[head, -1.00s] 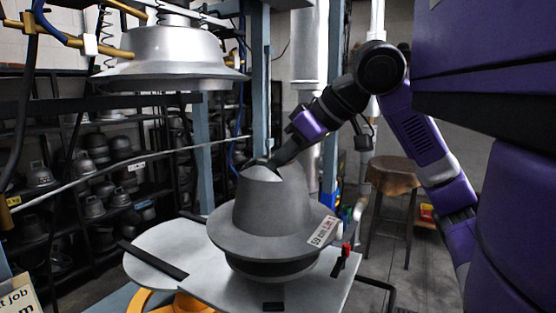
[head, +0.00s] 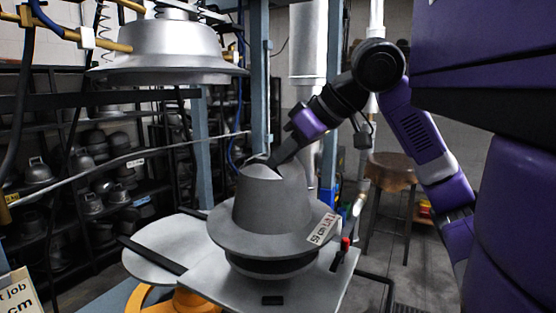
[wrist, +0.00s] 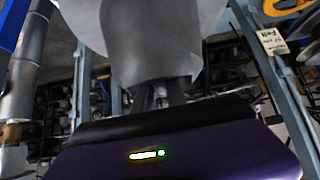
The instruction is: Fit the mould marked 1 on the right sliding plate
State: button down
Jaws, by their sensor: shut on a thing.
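A grey hat-shaped mould (head: 265,215) with a wide brim stands upright over the pale sliding plate (head: 325,290). A paper label (head: 322,229) with partly legible writing is on its brim; I cannot make out a clear mark 1. My gripper (head: 271,168) is shut on the top of the mould, reaching in from the upper right. In the wrist view the fingers (wrist: 160,95) hold the grey mould (wrist: 150,45). A dark round part (head: 270,265) shows under the brim. I cannot tell whether the mould is seated or slightly above the plate.
A metal press head (head: 165,50) hangs at the upper left. A rounded pale plate (head: 150,262) lies left of the mould. A red-tipped lever (head: 345,245) stands close to the right of it. Shelves of moulds (head: 95,190) are behind left; a stool (head: 392,175) stands behind right.

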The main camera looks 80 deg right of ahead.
jog(key=shift+f+b, duration=0.9)
jog(key=shift+f, duration=1)
dwell(0.9)
jog(key=c, duration=1.3)
grip_release()
jog(key=shift+f+b, duration=0.2)
jog(key=shift+b, duration=0.1)
jog(key=shift+s, duration=0.1)
